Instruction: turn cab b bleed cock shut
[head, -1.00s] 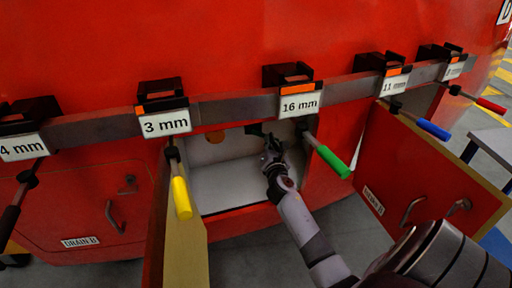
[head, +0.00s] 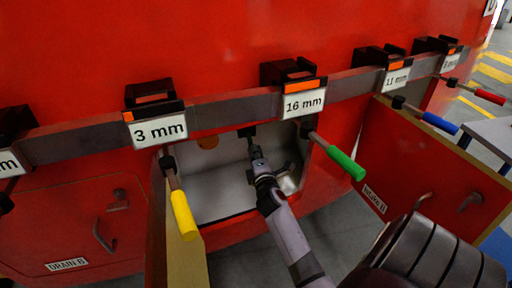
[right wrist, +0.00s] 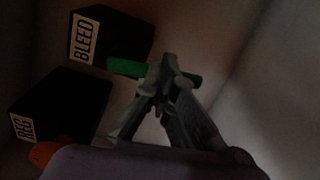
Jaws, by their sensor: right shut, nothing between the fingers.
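The bleed cock's green lever (right wrist: 128,68) lies about crosswise beside the black block (right wrist: 115,40) labelled BLEED in the right wrist view. My right gripper (right wrist: 170,65) is shut and empty. Its fingertips are in front of the lever and hide its middle; I cannot tell whether they touch it. In the head view my right gripper (head: 257,155) reaches into the open white compartment (head: 205,190), just below a small dark block (head: 246,131) at its top. The lever cannot be made out there. My left gripper is not in view.
A rail (head: 235,108) with black holders and size labels crosses above the compartment. A yellow-handled tool (head: 184,215) and a green-handled tool (head: 345,163) hang at its sides. An open door (head: 430,160) stands right. A block labelled REG (right wrist: 65,100) and an orange part (right wrist: 45,152) are nearby.

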